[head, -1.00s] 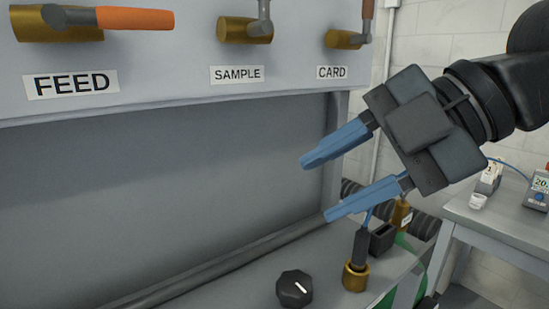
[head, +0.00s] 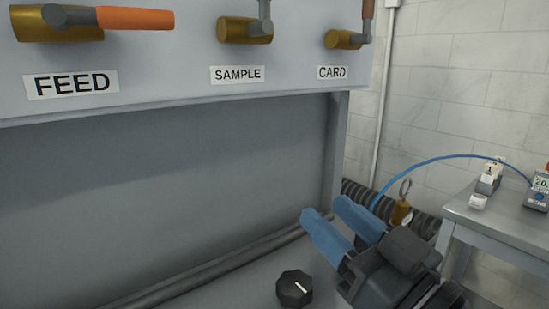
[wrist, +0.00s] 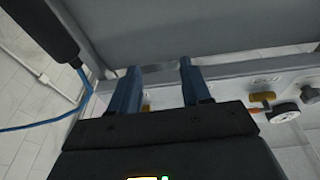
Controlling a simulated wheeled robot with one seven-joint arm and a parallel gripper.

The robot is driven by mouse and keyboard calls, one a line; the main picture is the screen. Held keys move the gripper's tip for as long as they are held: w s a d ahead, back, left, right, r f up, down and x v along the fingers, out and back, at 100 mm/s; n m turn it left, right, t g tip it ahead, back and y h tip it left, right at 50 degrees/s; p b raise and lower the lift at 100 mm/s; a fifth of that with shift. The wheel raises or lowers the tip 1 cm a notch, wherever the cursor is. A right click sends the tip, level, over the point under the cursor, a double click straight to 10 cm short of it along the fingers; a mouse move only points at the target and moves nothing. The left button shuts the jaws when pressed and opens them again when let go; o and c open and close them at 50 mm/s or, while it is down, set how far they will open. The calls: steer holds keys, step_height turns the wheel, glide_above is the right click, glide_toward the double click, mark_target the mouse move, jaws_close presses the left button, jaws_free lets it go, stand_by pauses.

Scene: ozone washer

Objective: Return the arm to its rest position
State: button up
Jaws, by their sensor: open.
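My gripper (head: 332,225) is at the lower right of the head view, in front of the grey panel and above the bench ledge. Its two blue fingers point up and to the left, apart, with nothing between them. In the wrist view the fingers (wrist: 157,88) are also apart and empty. The lower right of the ledge is hidden behind my gripper.
Valves labelled FEED (head: 108,20), SAMPLE (head: 246,30) and CARD (head: 345,38) are on the upper panel. A black knob (head: 294,288) sits on the ledge, left of my gripper. A side table (head: 500,228) holds a meter (head: 538,190) with a blue cable (head: 440,160).

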steer(key=s+d+f+m+h, duration=0.45)
steer(key=s+f, duration=0.25)
steer(key=f, duration=0.2)
steer(key=s+d+f+m+h, duration=0.35)
steer(key=s+f+h, duration=0.2)
steer(key=f, duration=0.25)
steer(key=s+d+f+g, duration=0.1)
steer(key=s+d+f, duration=0.1)
steer(key=s, duration=0.9)
steer(key=s+d+f+n+g+h, duration=0.1)
steer(key=s+d, duration=0.3)
steer(key=s, duration=0.7)
steer(key=shift+f+h, duration=0.3)
steer(key=shift+f, duration=0.15)
